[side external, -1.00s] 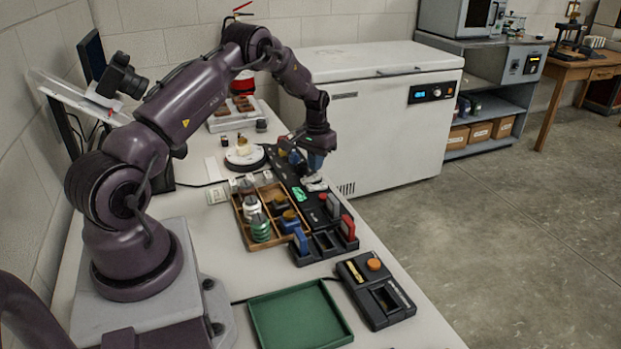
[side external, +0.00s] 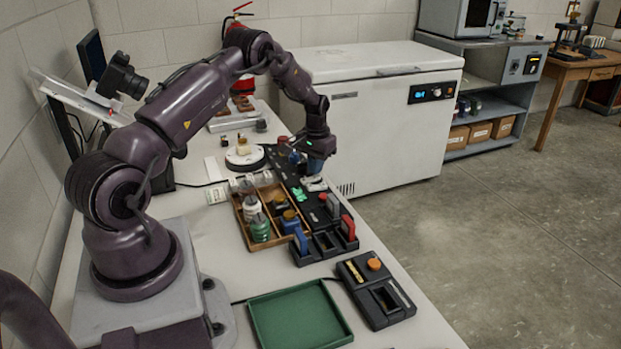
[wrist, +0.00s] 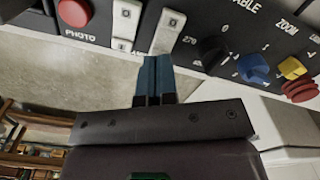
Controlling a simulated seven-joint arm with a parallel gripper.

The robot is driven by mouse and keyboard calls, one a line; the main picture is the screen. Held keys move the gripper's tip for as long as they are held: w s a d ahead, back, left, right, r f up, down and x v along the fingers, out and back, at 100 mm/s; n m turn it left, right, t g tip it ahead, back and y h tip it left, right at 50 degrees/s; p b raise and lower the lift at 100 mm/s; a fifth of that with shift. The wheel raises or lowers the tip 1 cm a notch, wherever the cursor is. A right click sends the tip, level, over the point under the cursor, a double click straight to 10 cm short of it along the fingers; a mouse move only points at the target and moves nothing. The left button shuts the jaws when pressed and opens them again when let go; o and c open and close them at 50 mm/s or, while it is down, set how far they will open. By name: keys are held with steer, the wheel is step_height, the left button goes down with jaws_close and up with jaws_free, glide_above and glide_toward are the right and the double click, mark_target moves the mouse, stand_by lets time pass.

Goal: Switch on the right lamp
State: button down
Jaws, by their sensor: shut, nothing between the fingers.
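The black control panel (wrist: 205,20) crosses the top of the wrist view. It carries two white rocker switches side by side, a left one (wrist: 125,22) and a right one (wrist: 168,30). Any lamp label on them is not readable. My gripper (wrist: 154,62) is shut and empty, its blue fingertips at the near end of the right switch. I cannot tell whether they touch it. In the side view my gripper (side external: 314,178) is low over the panel (side external: 316,213), hiding the switches there. I cannot make out which object is the right lamp.
A red PHOTO button (wrist: 75,12) lies left of the switches; black (wrist: 212,52), blue (wrist: 252,68) and yellow (wrist: 291,68) knobs lie right. A wooden tray (side external: 247,236) of jars stands beside the panel. A green tray (side external: 300,318) is empty. A white freezer (side external: 385,130) stands behind.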

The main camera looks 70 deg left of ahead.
steer(key=shift+f, duration=0.8)
steer(key=shift+r, duration=3.55)
